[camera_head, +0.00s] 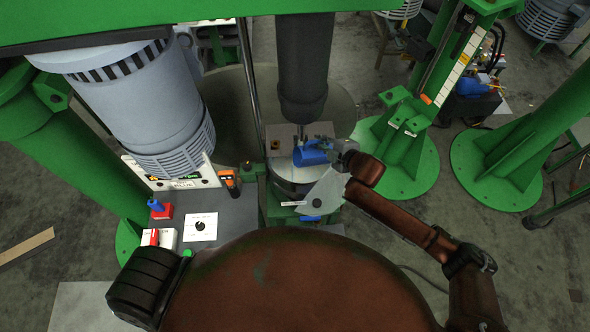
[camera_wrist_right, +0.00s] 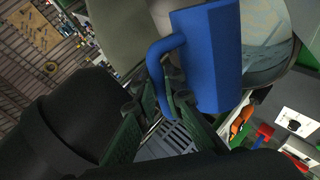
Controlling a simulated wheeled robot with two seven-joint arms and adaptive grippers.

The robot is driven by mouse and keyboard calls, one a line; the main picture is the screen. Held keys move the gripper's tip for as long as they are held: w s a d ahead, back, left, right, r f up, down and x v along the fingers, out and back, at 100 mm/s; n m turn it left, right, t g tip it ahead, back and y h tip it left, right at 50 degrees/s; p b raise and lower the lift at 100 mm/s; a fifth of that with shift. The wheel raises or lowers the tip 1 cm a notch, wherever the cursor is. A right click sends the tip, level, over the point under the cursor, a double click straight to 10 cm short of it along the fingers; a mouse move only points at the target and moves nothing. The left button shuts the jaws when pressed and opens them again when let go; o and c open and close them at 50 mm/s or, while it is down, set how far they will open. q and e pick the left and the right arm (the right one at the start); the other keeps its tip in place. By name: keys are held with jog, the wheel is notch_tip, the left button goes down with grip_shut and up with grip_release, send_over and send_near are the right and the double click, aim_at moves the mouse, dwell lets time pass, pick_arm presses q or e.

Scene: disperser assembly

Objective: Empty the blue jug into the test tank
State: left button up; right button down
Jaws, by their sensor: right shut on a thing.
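The blue jug (camera_head: 309,157) is above the test tank (camera_head: 286,173), below the dark vertical shaft housing, and looks tipped over in the head view. My right gripper (camera_head: 336,149) comes from the right and is shut on the jug's handle. In the right wrist view, the jug (camera_wrist_right: 212,55) is large and close, and its handle sits between the fingers of my right gripper (camera_wrist_right: 158,98). Part of the pale tank (camera_wrist_right: 268,40) shows behind the jug. I cannot see the jug's inside or any liquid flow. My left gripper is out of view.
The dark shaft housing (camera_head: 304,62) hangs close above the jug. A grey motor (camera_head: 140,105) and a green column (camera_head: 65,150) stand at the left. A control panel (camera_head: 205,205) with a red switch (camera_head: 150,238) lies at lower left. Green stands (camera_head: 400,150) are at the right.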

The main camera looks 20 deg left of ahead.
jog(key=shift+s+a+n+h+b, duration=0.3)
jog(key=shift+a+n+h+b, duration=0.1)
jog(key=shift+a+n+b, duration=0.1)
dwell(3.4)
jog(key=shift+s+a+f+t+p, duration=0.1)
jog(key=shift+s+a+t+p, duration=0.2)
jog(key=shift+t, duration=0.1)
dwell(1.4)
